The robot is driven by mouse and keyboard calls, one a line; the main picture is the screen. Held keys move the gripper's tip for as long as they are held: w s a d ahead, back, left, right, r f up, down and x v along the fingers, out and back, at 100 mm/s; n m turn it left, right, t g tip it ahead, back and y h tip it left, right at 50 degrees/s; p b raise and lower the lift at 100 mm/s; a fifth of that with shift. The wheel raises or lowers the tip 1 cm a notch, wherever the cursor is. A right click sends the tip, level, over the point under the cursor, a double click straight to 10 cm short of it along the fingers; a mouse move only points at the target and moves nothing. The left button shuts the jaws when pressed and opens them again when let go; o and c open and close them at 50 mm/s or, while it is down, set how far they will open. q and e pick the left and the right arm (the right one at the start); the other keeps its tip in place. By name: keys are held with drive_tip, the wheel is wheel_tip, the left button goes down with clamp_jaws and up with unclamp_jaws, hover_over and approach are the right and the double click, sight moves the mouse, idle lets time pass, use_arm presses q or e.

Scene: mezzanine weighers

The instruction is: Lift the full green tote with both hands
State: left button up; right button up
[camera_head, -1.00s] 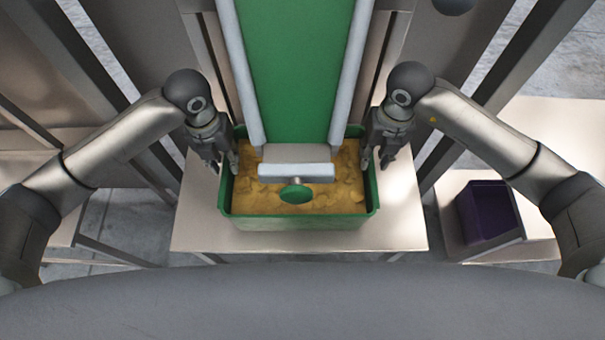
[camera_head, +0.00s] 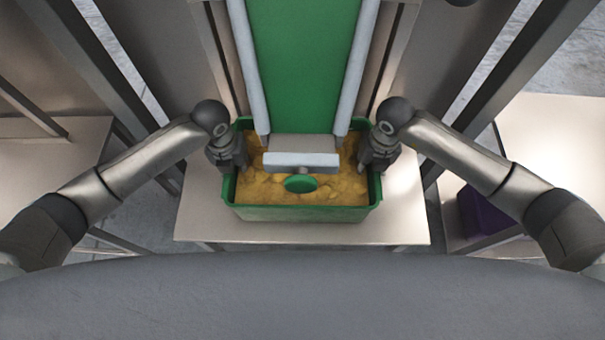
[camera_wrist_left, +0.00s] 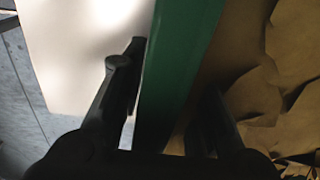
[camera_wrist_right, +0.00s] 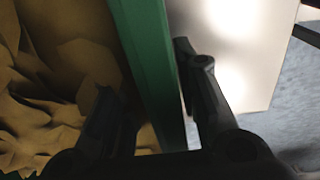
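The green tote (camera_head: 300,214) stands on a pale table, filled with lumpy yellow-brown material (camera_head: 338,190). My left gripper (camera_head: 228,163) is at its left wall and my right gripper (camera_head: 372,163) at its right wall, both pointing down. In the left wrist view the tote's green wall (camera_wrist_left: 178,75) runs between the two fingers, the outer finger close to it and a gap at the inner one. The right wrist view shows the same at the other wall (camera_wrist_right: 146,60). Both grippers look open around the walls. The fingertips are partly hidden in the head view.
A green chute (camera_head: 300,65) with grey side rails comes down over the tote's back. Its pale end bar (camera_head: 300,160) and a green round knob (camera_head: 300,184) hang over the contents. The table (camera_head: 205,222) is clear around the tote. A purple bin (camera_head: 485,212) stands at right.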

use_arm(q)
drive_tip(key=shift+f, duration=0.35)
use_arm(e)
drive_tip(key=shift+f, duration=0.3)
use_arm(q)
drive_tip(key=shift+c, duration=0.2)
use_arm(e)
drive_tip(key=shift+c, duration=0.2)
use_arm(q)
clamp_jaws()
use_arm(e)
clamp_jaws()
use_arm(q)
drive_tip(key=shift+r, duration=0.1)
